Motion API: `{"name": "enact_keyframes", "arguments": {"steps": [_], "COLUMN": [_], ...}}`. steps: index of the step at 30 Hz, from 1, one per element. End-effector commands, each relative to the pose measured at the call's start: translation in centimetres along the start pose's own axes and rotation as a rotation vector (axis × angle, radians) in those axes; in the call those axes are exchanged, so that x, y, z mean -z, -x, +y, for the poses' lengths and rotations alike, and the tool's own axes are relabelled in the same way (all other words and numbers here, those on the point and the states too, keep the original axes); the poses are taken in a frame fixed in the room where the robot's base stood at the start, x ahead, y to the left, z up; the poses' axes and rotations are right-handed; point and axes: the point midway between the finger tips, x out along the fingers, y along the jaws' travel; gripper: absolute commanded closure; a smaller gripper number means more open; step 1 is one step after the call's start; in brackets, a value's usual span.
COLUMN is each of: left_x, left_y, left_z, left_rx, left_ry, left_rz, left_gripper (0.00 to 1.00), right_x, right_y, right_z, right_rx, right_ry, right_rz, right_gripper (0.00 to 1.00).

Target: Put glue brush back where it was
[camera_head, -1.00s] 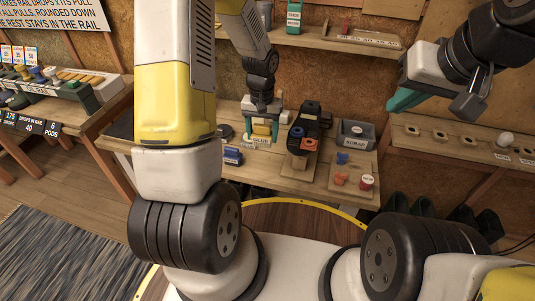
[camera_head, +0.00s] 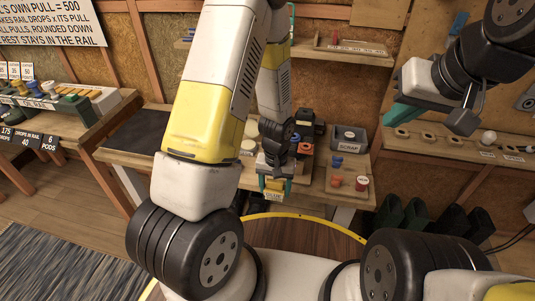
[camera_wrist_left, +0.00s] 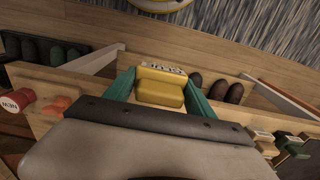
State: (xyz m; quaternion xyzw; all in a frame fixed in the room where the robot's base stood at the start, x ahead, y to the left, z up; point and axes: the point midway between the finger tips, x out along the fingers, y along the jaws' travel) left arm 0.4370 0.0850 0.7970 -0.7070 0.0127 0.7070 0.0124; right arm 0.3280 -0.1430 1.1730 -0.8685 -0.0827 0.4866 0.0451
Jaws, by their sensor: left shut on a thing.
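My left gripper (camera_head: 272,190) is shut on a yellow, block-shaped piece with a pale label (camera_head: 273,184), which I take to be the glue brush. It is at the front edge of the workbench (camera_head: 312,187). The left wrist view shows the yellow piece (camera_wrist_left: 160,90) between the two teal fingers, its label at the far end. No bristles can be made out. My right gripper (camera_head: 408,113) hangs at the right with teal fingers, away from the bench; its opening is unclear.
On the bench stand a grey SCRAP bin (camera_head: 348,138), a blue piece (camera_head: 336,161), an orange piece (camera_head: 336,181) and a red jar (camera_head: 361,184). A dark mat (camera_head: 135,132) lies at the bench's left. A shelf with round holes (camera_head: 440,143) is at the right.

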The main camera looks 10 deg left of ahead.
Motion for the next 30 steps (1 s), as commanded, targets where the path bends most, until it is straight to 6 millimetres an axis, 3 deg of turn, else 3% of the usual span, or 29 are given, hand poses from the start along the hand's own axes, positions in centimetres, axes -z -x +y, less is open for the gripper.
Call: {"name": "enact_keyframes", "arguments": {"steps": [12, 18, 24, 30], "left_x": [8.8, 12.1, 13.0, 12.9], "left_y": [-1.1, -1.4, -1.8, -4.4], "left_z": [-5.8, -7.8, -8.4, -8.3], "left_rx": [0.0, 0.0, 0.0, 0.001], "left_ry": [0.008, 0.004, 0.001, 0.001], "left_rz": [0.003, 0.001, 0.0, -0.003], "left_gripper": [0.75, 0.75, 0.75, 0.75], "right_x": [0.0, 0.0, 0.0, 0.0], "right_y": [0.0, 0.0, 0.0, 0.0], "right_z": [0.0, 0.0, 0.0, 0.0], "right_rx": [0.0, 0.0, 0.0, 0.0], "right_ry": [0.0, 0.0, 0.0, 0.0], "right_rz": [0.0, 0.0, 0.0, 0.0], "right_gripper": [1.0, 1.0, 1.0, 1.0]}}
